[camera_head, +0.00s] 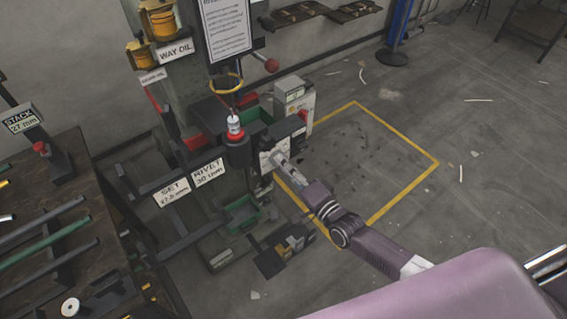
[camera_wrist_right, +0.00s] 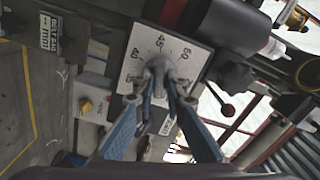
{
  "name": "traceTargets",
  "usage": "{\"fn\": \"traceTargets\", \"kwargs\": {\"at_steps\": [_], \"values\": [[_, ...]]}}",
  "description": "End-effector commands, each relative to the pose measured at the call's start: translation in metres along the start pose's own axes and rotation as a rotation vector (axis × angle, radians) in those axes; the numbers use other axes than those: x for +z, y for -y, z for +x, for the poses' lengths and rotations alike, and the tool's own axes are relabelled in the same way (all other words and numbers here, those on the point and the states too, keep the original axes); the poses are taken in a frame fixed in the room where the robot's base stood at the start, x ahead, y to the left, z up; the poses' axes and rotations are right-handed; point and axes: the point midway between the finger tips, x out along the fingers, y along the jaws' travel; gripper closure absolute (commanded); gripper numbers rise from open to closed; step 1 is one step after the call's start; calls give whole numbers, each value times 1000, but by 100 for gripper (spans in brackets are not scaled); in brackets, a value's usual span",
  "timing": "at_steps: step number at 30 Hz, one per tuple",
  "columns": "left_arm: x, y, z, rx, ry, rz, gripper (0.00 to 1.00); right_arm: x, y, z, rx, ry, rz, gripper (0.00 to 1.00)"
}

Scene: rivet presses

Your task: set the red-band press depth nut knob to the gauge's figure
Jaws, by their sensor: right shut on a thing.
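The red-band press (camera_head: 236,155) stands against the wall, with a red ring around its dark head. Its dial plate (camera_head: 268,157) is white; in the right wrist view the plate (camera_wrist_right: 186,50) carries figures, among them 40 and 45. The grey depth nut knob (camera_wrist_right: 158,66) sits at its middle; I cannot tell its exact setting. My right gripper (camera_head: 288,164) reaches the dial from the lower right. In the wrist view its blue fingers (camera_wrist_right: 163,88) are shut on the knob from both sides. A stand marked STACK 27 mm (camera_head: 22,121) is on the bench. My left gripper is out of view.
A SET sign (camera_head: 172,190), seemingly 47.5 mm, and a RIVET 30 mm sign (camera_head: 209,172) hang at the press front. The dark bench (camera_head: 98,165) with coloured rods is at left.

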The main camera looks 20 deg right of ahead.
Motion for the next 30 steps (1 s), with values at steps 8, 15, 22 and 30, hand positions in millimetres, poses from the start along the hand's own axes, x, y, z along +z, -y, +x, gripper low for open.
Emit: {"fn": "traceTargets", "kwargs": {"at_steps": [8,15,22,30], "values": [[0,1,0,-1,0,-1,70,1,-1,-1,3,1,-43,100],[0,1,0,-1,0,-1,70,1,-2,-1,3,1,-44,100],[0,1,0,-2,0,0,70,1,-2,-1,3,1,-44,75],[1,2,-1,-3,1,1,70,0,-1,0,1,0,-44,71]]}}
